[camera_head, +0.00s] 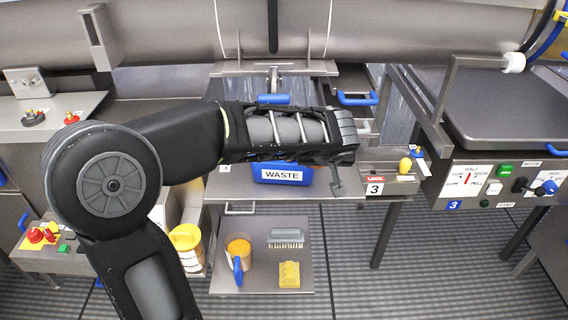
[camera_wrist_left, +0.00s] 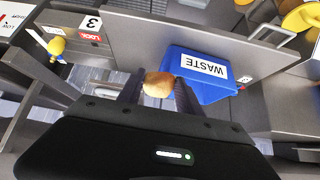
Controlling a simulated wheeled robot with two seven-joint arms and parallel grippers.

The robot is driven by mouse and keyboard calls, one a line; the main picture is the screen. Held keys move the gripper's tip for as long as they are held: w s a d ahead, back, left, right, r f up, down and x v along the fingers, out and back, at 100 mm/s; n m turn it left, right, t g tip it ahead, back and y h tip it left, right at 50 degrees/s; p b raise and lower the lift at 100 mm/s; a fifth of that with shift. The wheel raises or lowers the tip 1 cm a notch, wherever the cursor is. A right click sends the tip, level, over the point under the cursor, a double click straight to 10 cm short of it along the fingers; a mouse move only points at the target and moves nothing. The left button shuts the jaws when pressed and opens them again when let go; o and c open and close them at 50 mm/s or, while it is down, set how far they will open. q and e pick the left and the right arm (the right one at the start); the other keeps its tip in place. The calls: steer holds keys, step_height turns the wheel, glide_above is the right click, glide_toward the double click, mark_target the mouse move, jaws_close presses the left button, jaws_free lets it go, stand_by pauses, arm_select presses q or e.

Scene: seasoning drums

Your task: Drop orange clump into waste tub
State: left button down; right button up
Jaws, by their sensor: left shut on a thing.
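The orange clump (camera_wrist_left: 158,84) is a small, rounded, pale orange-brown lump in the left wrist view. My left gripper (camera_wrist_left: 157,90) is shut on it, with one dark finger at each side. The blue waste tub (camera_wrist_left: 203,80), with a white WASTE label, is just right of the clump in that view. In the head view the tub (camera_head: 283,176) stands on a steel shelf, mostly hidden behind my left arm. My left gripper (camera_head: 337,182) shows there only as a finger right of the tub; the clump is hidden. My right gripper is not in view.
A steel panel marked 3 with a red lock label (camera_head: 375,180) and a yellow knob (camera_head: 405,165) is right of the tub. A lower shelf holds an orange-filled jug (camera_head: 238,248), a brush (camera_head: 286,238) and a yellow sponge (camera_head: 289,274). A large steel drum spans the top.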

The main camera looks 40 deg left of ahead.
arm_select(q)
steer(key=a+n, duration=0.1)
steer(key=s+a+r, duration=0.1)
steer(key=shift+a+r+n+y+b, duration=0.15)
steer(key=shift+a+n+y+b, duration=0.2)
steer(key=shift+n+y+b, duration=0.05)
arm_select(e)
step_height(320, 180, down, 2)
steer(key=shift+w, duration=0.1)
arm_select(q)
steer(key=w+a+f, duration=0.1)
steer(key=a, duration=0.2)
steer(key=w+a+f+p, duration=0.1)
steer(key=a+f, duration=0.1)
steer(key=a, duration=0.1)
steer(key=a+f+p, duration=0.1)
steer(key=a+f, duration=0.1)
steer(key=a, duration=0.1)
steer(key=shift+w+a, duration=0.3)
steer(key=shift+w, duration=0.1)
steer(key=shift+f, duration=0.1)
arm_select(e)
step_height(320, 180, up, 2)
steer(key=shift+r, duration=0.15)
arm_select(q)
steer(key=shift+a, duration=0.1)
